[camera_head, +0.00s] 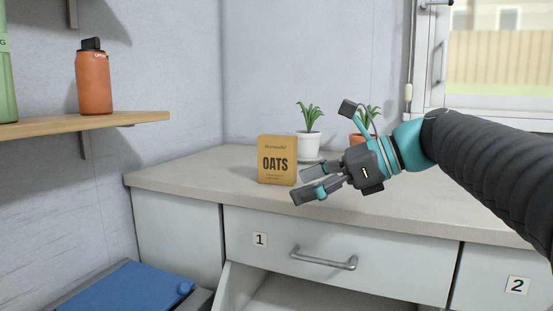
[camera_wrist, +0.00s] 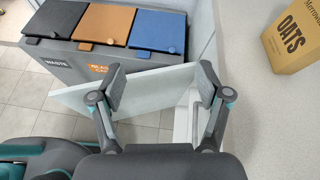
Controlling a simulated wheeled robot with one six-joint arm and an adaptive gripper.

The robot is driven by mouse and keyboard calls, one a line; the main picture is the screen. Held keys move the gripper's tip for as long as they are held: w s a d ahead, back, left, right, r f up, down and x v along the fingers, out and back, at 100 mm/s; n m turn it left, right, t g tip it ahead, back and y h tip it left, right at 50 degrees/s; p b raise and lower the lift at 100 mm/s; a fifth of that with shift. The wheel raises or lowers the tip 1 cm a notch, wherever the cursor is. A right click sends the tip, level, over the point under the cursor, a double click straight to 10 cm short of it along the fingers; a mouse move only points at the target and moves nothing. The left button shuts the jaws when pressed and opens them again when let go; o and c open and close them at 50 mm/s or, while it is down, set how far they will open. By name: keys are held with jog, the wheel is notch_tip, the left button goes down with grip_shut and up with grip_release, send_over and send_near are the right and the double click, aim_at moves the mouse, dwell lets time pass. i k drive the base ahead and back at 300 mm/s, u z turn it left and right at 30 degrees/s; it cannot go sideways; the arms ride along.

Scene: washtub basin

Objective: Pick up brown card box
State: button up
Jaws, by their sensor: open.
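The brown card box (camera_head: 276,162), printed "OATS", stands upright on the grey counter (camera_head: 205,172) in the head view. In the wrist view the box (camera_wrist: 293,37) shows at the upper right, partly cut off by the frame edge. My gripper (camera_head: 306,185) is just right of the box and nearer the front edge in the head view, with its fingers pointing left. In the wrist view its fingers (camera_wrist: 160,85) are spread apart with nothing between them. The gripper is open, empty and apart from the box.
Potted plants, one in a white pot (camera_head: 308,143), stand behind the box. A drawer labelled 1 (camera_head: 335,252) is below the counter, with an open compartment under it. Bins with black, orange and blue lids (camera_wrist: 157,30) stand on the floor. A shelf (camera_head: 90,123) holds bottles at left.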

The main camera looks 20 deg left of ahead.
aim_at(278, 154)
jog(key=i, duration=0.85)
jog(key=z, duration=0.05)
